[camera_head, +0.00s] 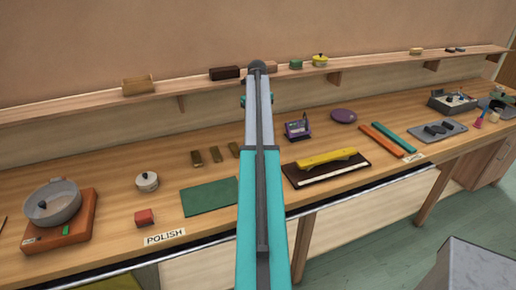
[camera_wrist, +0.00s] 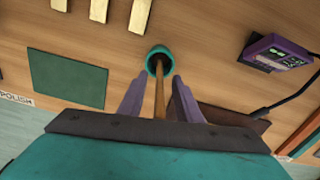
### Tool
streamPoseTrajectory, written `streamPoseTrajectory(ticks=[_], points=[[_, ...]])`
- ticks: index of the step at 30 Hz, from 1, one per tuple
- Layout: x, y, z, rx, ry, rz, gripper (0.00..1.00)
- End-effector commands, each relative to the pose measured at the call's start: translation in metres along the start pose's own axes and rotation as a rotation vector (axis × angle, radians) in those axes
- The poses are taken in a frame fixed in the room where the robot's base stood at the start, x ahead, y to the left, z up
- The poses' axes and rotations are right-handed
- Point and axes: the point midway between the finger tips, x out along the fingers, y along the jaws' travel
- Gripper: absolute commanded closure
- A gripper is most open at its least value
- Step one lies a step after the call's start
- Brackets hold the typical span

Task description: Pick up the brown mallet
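In the wrist view a thin brown stick (camera_wrist: 160,92), which looks like the brown mallet's shaft, rises from a round teal cup or ring (camera_wrist: 153,52) with a dark inside. I cannot tell which end of the mallet this is. My gripper (camera_wrist: 159,78) has its two purple-grey fingers on either side of the stick. Gaps show between stick and fingers, so it is open around it, not closed on it. The stick's near end is hidden behind the gripper's dark front edge. In the head view my arm hides the gripper and stick; bits of teal show beside the arm.
A green mat (camera_head: 210,196) lies left of my arm, with several brass bars behind it. A purple device (camera_head: 297,127) with a cable and a dark board with a yellow bar (camera_head: 326,159) stand to the right. A pan (camera_head: 53,203) sits far left. A shelf (camera_head: 185,90) runs behind.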

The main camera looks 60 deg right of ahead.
Motion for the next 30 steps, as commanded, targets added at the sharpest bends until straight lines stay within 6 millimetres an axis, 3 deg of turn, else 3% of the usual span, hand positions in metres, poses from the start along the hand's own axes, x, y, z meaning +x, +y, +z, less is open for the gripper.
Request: streamPoseTrajectory(ticks=[6, 21, 23, 27, 30], points=[[0.0103, -0.0001, -0.0005, 0.0, 0.0, 0.0, 0.69], [0.0104, -0.0009, -0.0006, 0.001, 0.0, 0.0, 0.69], [0.0104, -0.0009, -0.0006, 0.001, 0.0, 0.0, 0.76], [0.0103, -0.0011, -0.0007, 0.002, 0.0, 0.0, 0.99], [0.0103, -0.0012, -0.0007, 0.002, 0.0, 0.0, 1.0]])
